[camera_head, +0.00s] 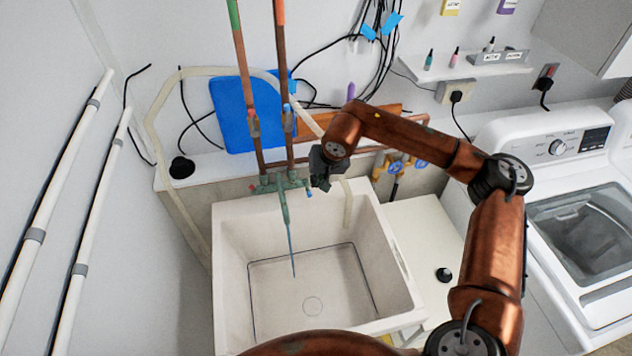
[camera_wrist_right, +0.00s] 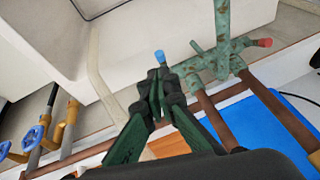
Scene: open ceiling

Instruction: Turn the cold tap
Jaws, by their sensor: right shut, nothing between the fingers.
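The green, weathered tap (camera_head: 284,205) is mounted at the back of the white sink (camera_head: 228,235). A thin blue line, looking like a stream of water, runs from its spout into the basin. The cold tap's blue-ended handle (camera_head: 309,194) is on the tap's right side; it also shows in the right wrist view (camera_wrist_right: 159,57). The red-ended handle (camera_wrist_right: 264,42) is on the other side. My right gripper (camera_head: 320,182) is shut and empty, its fingertips (camera_wrist_right: 156,82) very close to the blue handle; I cannot tell whether they touch. My left gripper is out of view.
Two copper pipes (camera_head: 283,90) rise behind the tap, before a blue board (camera_head: 228,110). Blue valve wheels (camera_head: 396,167) on yellow fittings are right of the gripper. A white washing machine (camera_head: 545,125) stands at the right. The basin is otherwise empty.

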